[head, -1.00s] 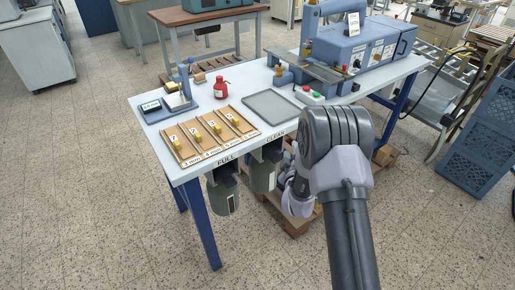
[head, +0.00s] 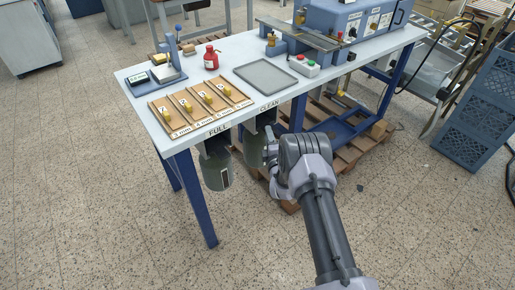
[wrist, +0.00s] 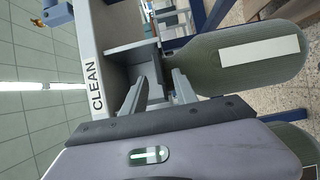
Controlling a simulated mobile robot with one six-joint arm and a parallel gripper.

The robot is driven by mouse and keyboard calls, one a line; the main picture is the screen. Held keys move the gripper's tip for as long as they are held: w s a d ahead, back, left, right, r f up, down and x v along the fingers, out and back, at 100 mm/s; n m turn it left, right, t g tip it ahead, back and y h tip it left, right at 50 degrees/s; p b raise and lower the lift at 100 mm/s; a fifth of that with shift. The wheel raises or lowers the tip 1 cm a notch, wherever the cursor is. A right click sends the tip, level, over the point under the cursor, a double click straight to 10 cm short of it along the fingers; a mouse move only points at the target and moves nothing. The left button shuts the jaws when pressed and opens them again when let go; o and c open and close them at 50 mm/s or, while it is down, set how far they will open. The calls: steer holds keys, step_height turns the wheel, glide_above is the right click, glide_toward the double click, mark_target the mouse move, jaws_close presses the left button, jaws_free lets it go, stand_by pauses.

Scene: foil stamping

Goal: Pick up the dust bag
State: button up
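Two grey-green dust bags hang under the front edge of the table, one below the FULL label (head: 216,172) and one below the CLEAN label (head: 253,149). In the wrist view the bag by the CLEAN label (wrist: 250,55) lies sideways with a pale strip on it. My gripper (wrist: 158,88) is at its grey holder (wrist: 148,60), with the fingers apart on either side of a grey piece at the bag's neck end. I cannot tell whether they touch it. In the head view my wrist hides part of this bag. The other bag (wrist: 296,142) shows at the lower right.
The table (head: 150,112) carries wooden trays (head: 197,107), a grey mat (head: 265,76), a red bottle (head: 210,58) and a blue machine (head: 345,20). Blue legs (head: 193,200) and a pallet (head: 345,150) stand below. The floor in front is clear.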

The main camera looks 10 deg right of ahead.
steer(key=w, duration=0.1)
steer(key=w+b, duration=0.1)
steer(key=shift+w+f, duration=0.2)
steer(key=shift+w, duration=0.2)
steer(key=shift+w+r, duration=0.1)
steer(key=shift+w, duration=0.05)
jaws_close()
stand_by(0.8)
